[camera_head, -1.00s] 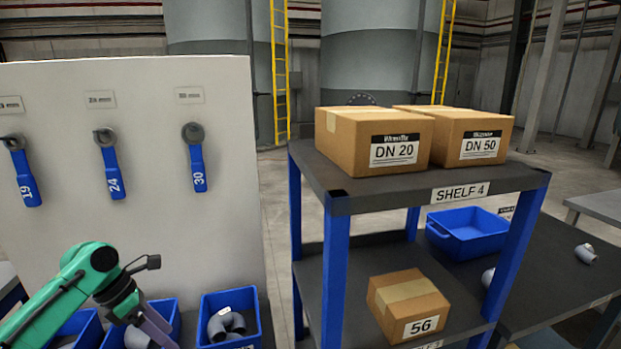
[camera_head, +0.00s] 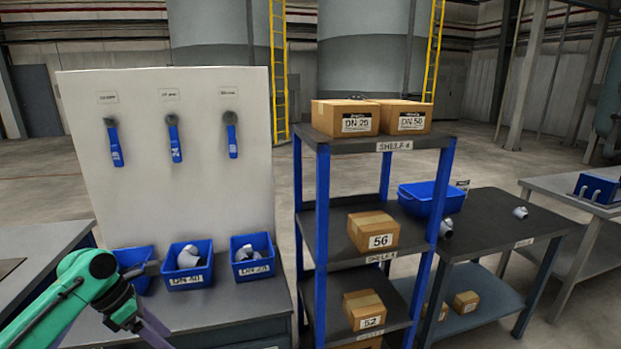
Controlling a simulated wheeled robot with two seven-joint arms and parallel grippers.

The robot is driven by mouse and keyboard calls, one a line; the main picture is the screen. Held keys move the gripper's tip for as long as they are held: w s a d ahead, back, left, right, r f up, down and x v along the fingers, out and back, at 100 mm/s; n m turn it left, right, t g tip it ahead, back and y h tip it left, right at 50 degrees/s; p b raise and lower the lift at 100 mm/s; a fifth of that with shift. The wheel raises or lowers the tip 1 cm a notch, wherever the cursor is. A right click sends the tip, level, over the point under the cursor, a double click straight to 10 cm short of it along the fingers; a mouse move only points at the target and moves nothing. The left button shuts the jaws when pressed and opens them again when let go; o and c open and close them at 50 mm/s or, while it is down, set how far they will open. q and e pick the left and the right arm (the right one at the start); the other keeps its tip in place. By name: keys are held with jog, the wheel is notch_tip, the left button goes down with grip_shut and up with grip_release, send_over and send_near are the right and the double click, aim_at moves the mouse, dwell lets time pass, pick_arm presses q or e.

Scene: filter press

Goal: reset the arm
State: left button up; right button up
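My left arm (camera_head: 92,285) comes in from the lower left, green with dark joints and a purple part running down to the bottom edge. It is in front of the bench with the blue bins. The fingertips of my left gripper are not clearly visible, so I cannot tell whether it is open or shut. My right arm and gripper are not in view.
A white panel (camera_head: 190,200) with three blue-handled valves stands behind blue bins (camera_head: 190,278) of fittings. A shelf rack (camera_head: 318,215) holds boxes. A dark table (camera_head: 500,228) with a blue bin (camera_head: 425,197) stands right. Floor shows between furniture.

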pick_arm(q)
jog(key=w+a+f+m+t, duration=0.2)
jog(key=w+f+m, duration=0.15)
jog(key=f, duration=0.85)
jog(key=s+a+f+m+y+p, duration=0.1)
jog(key=s+f+m+y, duration=0.2)
jog(key=f, duration=0.6)
jog(key=s+a+f+m+y, duration=0.15)
jog(key=s+f+m, duration=0.25)
jog(key=f, duration=0.5)
jog(key=s+f+m, duration=0.6)
jog(key=s+f, duration=0.4)
jog(key=s, duration=0.1)
jog(key=s+d+f+m, duration=0.2)
jog(key=s+d+m, duration=0.1)
jog(key=s, duration=0.4)
jog(key=s+d+f+m+g, duration=0.1)
jog(key=s+d+f+m, duration=0.2)
jog(key=s+m, duration=0.2)
jog(key=s+d+f+m+g+p, duration=0.1)
jog(key=s+d+f+m, duration=0.2)
jog(key=s, duration=0.7)
jog(key=shift+s+d+m+y, duration=0.2)
jog(key=shift+s+m+y, duration=0.25)
jog(key=shift+m, duration=0.2)
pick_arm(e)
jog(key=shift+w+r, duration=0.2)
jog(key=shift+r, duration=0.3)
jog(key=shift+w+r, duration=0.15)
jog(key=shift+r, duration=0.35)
